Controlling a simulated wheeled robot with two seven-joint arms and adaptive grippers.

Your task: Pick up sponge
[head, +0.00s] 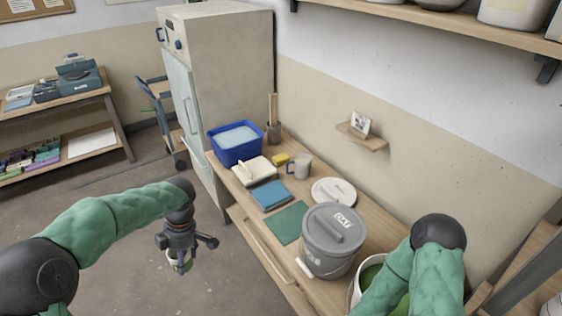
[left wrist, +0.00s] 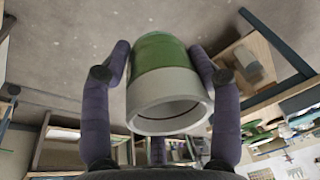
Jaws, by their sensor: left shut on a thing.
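A small yellow sponge (head: 281,159) lies on the wooden worktable, between the blue tub and a grey mug. My left gripper (head: 178,256) hangs over the floor, left of the worktable and well apart from the sponge. It is shut on a small green and pale grey cup-like vessel (left wrist: 166,101), whose round open rim faces the left wrist camera. In the head view the vessel is small and partly hidden by the fingers. The sponge cannot be made out in the left wrist view. My right arm reaches over the table's near end; its gripper is not visible.
On the worktable (head: 240,194) are a blue tub (head: 236,144) of pale liquid, a white-lidded box (head: 254,171), a blue cloth (head: 271,196), a green mat (head: 290,222), the mug (head: 301,167), a white lid (head: 333,191) and a lidded grey bucket (head: 331,243). The floor is clear.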

